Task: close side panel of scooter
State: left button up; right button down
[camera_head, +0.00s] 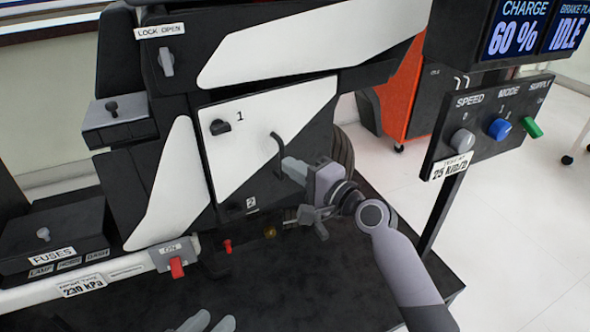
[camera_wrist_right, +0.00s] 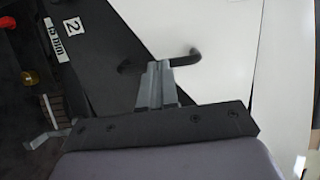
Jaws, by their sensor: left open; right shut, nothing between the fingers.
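The scooter's side panel (camera_head: 240,120) is black and white, with a black knob marked 1 (camera_head: 220,126) and a label 2 at its foot. It looks about flush with the body, but I cannot tell whether a small gap is left. A dark bar handle (camera_head: 277,150) sits on its right part; it also shows in the right wrist view (camera_wrist_right: 186,53). My right gripper (camera_head: 285,166) is shut and empty, its tips at the handle (camera_wrist_right: 157,68); contact is unclear. My left gripper (camera_head: 210,322) is open at the bottom edge, away from the panel, partly cut off.
A display post with a knob panel (camera_head: 490,125) stands at the right. A red switch (camera_head: 177,267) and a grey bar lie below the panel at the left. A fuse box (camera_head: 50,240) is at far left. A lever below the panel (camera_head: 313,216) is close to my right wrist.

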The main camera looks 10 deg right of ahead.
aim_at(267, 153)
jog(key=shift+a, duration=0.1)
jog(key=x, duration=0.3)
jog(key=shift+s+a+r, duration=0.15)
jog(key=shift+r, duration=0.1)
dwell(0.3)
jog(key=shift+s, duration=0.1)
